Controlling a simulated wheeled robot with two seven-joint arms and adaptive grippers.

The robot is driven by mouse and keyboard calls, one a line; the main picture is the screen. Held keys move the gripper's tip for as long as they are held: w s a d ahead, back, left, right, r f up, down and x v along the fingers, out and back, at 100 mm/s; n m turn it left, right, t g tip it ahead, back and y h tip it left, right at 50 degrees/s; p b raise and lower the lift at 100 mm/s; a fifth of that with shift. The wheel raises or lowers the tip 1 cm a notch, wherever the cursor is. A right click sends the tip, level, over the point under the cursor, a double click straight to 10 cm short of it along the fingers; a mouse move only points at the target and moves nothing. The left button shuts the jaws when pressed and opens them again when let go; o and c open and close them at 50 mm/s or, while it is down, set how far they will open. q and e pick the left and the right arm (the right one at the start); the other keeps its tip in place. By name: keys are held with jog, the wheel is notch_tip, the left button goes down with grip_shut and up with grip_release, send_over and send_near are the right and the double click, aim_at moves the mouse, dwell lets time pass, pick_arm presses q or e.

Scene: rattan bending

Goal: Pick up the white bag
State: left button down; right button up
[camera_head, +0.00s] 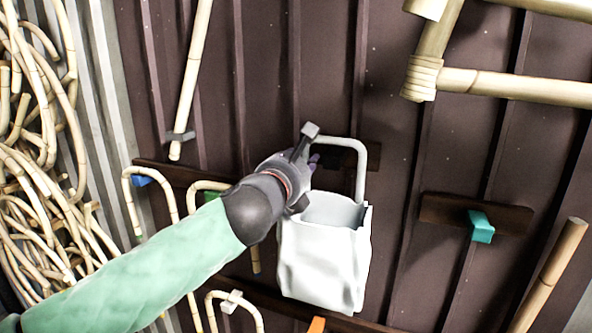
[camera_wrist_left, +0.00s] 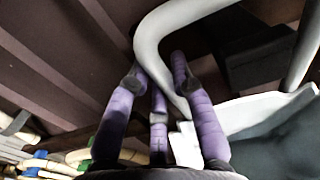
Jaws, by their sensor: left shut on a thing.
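The white bag (camera_head: 325,260) hangs upright against the dark ribbed wall, right of the middle in the head view. Its stiff grey-white handle (camera_head: 361,170) arches above the open top. My left gripper (camera_head: 308,162) reaches in from the left and is shut on the left part of the handle. In the left wrist view the purple fingers (camera_wrist_left: 156,78) are around the curved handle (camera_wrist_left: 150,40), and the bag's rim (camera_wrist_left: 245,108) shows at the right. I cannot tell whether a peg behind the handle still bears the bag. My right gripper is not in view.
A brown board (camera_head: 345,153) is on the wall behind the handle. Another board with a teal peg (camera_head: 481,227) is at the right. Bent rattan pieces (camera_head: 150,190) hang at the left, near a pile of rattan (camera_head: 40,170). A rattan frame (camera_head: 480,84) is at the upper right.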

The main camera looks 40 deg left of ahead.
pick_arm(q)
notch_tip(320, 180, up, 6)
jog(key=shift+r+p, duration=0.1)
jog(key=shift+p, duration=0.95)
jog(key=w+d+v, duration=0.1)
jog(key=d+v, duration=0.1)
jog(key=v, duration=1.7)
jog(key=shift+s+d+f, duration=0.2)
jog(key=shift+d+f, duration=0.15)
